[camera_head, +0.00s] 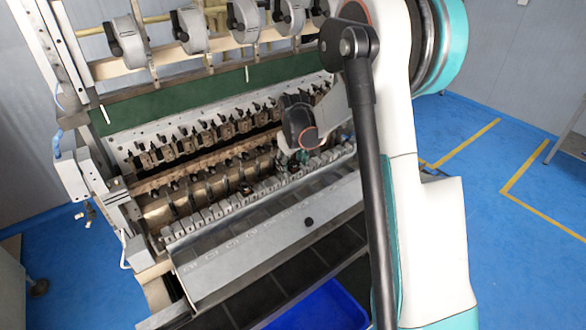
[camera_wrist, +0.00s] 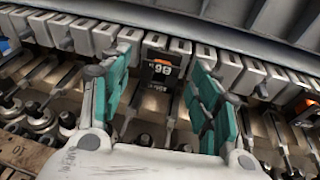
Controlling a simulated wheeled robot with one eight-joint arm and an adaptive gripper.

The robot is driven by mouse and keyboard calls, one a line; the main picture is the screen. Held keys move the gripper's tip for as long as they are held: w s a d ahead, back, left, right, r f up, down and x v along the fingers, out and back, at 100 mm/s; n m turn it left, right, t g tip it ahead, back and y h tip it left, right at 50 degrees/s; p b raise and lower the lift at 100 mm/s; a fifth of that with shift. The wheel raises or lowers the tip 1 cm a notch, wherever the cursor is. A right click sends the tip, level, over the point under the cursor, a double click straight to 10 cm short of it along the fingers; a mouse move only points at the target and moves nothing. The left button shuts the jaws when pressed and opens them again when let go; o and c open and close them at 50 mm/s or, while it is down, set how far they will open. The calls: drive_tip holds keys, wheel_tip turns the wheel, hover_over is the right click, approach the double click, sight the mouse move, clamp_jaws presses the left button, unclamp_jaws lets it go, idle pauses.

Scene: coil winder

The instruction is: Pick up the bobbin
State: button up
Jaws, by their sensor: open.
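My gripper (camera_wrist: 163,66) is open in the wrist view, its two teal-padded fingers spread apart. Between the fingertips is a small black piece with orange marks and white figures (camera_wrist: 160,69), which looks like the bobbin. It sits at the row of grey blocks on the winder, with a finger on each side and no clear contact. In the head view my gripper (camera_head: 290,158) is low over the machine's front row, partly hidden by my wrist. The bobbin cannot be made out there.
The coil winder (camera_head: 240,255) fills the middle, with grey blocks (camera_head: 215,212) along its front row. A similar dark piece (camera_wrist: 304,112) is at the wrist view's right edge. A blue bin (camera_head: 322,308) stands in front. Blue floor is free at right.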

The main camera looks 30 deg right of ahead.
sight(293, 162)
drive_tip(key=shift+c, duration=0.6)
drive_tip(key=c, duration=0.7)
drive_tip(key=shift+c, duration=0.3)
drive_tip(key=shift+r, duration=0.15)
drive_tip(key=shift+c, duration=0.2)
drive_tip(key=shift+r, duration=0.55)
drive_tip(key=shift+c, duration=0.2)
wheel_tip(293, 162, up, 3)
drive_tip(key=shift+f+p, duration=0.2)
drive_tip(key=shift+p, duration=0.2)
drive_tip(key=s+d, duration=0.3)
drive_tip(key=s, duration=1.4)
drive_tip(key=shift+s+d+f, duration=0.2)
drive_tip(key=shift+s, duration=0.2)
